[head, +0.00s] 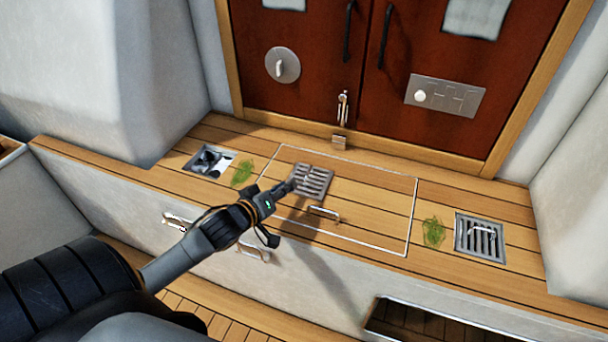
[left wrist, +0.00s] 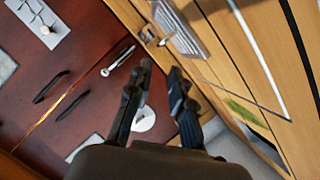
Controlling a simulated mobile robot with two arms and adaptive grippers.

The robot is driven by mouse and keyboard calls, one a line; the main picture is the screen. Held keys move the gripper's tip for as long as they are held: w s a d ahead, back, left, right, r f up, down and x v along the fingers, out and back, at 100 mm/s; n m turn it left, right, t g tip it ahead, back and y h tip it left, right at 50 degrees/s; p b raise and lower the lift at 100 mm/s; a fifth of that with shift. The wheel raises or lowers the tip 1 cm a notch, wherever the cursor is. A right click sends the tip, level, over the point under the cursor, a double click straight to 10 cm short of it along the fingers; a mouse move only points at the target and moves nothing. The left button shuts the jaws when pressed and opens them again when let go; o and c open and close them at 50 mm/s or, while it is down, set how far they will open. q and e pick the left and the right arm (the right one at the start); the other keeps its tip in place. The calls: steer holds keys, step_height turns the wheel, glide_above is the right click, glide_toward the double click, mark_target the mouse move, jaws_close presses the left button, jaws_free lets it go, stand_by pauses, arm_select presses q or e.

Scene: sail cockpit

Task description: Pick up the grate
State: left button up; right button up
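A grey slotted metal grate (head: 312,182) with a small handle lies loose on the wooden deck, across the left part of a white-outlined hatch. In the left wrist view the grate (left wrist: 181,30) is near the top, beyond the fingertips. My left gripper (head: 280,212) is just to the left of and in front of the grate, above the deck. Its two fingers are apart with nothing between them, also in the left wrist view (left wrist: 162,70). A square drain opening (head: 209,161) is uncovered at the left. A second grate (head: 480,238) sits in the right drain. My right gripper is out of view.
Green weed lies by the left drain (head: 242,173) and the right drain (head: 433,232). The hatch has a raised handle (head: 324,213). Red doors (head: 315,70) close off the back. White walls stand at both sides. Bare deck lies right of the loose grate.

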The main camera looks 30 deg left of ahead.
mark_target(308, 172)
arm_select(q)
steer(key=b+x, duration=0.1)
steer(key=x, duration=0.4)
steer(key=shift+w+d, duration=0.15)
steer(key=shift+w, duration=0.25)
steer(key=shift+w+f+b, duration=0.25)
steer(key=shift+w+b, duration=0.1)
steer(key=shift+w, duration=0.25)
steer(key=shift+b+x, duration=0.4)
steer(key=shift+x, duration=0.5)
steer(key=shift+b+x, duration=0.35)
steer(key=shift+x, duration=0.75)
steer(key=shift+w+f, duration=0.3)
steer(key=shift+w, duration=0.1)
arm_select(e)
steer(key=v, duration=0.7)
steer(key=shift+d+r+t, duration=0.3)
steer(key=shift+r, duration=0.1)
arm_select(q)
jaws_close()
steer(key=shift+r, duration=0.1)
